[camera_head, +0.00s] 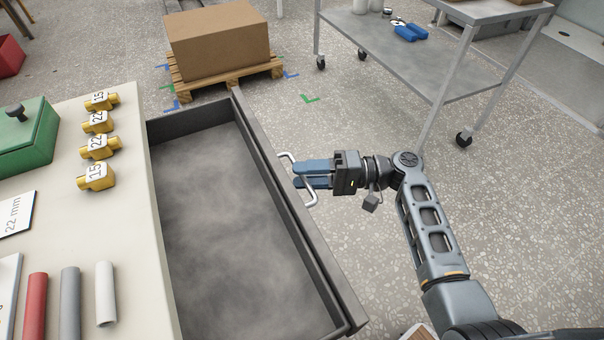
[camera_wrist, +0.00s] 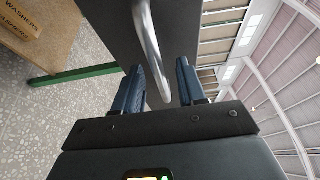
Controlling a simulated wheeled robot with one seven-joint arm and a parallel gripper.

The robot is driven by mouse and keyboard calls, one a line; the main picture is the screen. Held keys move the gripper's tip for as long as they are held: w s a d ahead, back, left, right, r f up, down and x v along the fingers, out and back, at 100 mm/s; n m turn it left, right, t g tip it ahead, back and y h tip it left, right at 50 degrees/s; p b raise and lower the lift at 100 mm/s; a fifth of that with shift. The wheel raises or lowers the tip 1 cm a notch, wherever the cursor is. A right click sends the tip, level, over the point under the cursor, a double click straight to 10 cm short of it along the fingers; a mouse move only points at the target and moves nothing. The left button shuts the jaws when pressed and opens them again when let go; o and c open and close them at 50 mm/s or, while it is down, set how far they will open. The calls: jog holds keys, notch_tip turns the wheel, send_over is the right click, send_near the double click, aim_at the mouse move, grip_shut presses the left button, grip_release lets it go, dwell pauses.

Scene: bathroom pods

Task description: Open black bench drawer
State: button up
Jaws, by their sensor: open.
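The black bench drawer (camera_head: 220,200) is pulled far out from the bench in the head view, and its inside looks empty. Its front panel (camera_head: 285,205) carries a curved metal handle (camera_head: 311,190). My gripper (camera_head: 298,174) is at the handle, outside the drawer front, with its two blue fingers apart. In the wrist view the handle (camera_wrist: 148,45) runs down between the open fingers (camera_wrist: 158,82), and the dark drawer front lies beyond it. I cannot tell whether either finger touches the handle.
The bench top (camera_head: 130,240) holds yellow fittings (camera_head: 97,146), a green box (camera_head: 25,140) and several tubes. A cardboard box (camera_head: 218,42) sits on a pallet behind the drawer. A wheeled metal cart (camera_head: 410,60) stands at upper right.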

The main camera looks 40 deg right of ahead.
jog(key=v, duration=0.6)
jog(key=shift+s+d+b, duration=0.25)
jog(key=shift+b, duration=0.05)
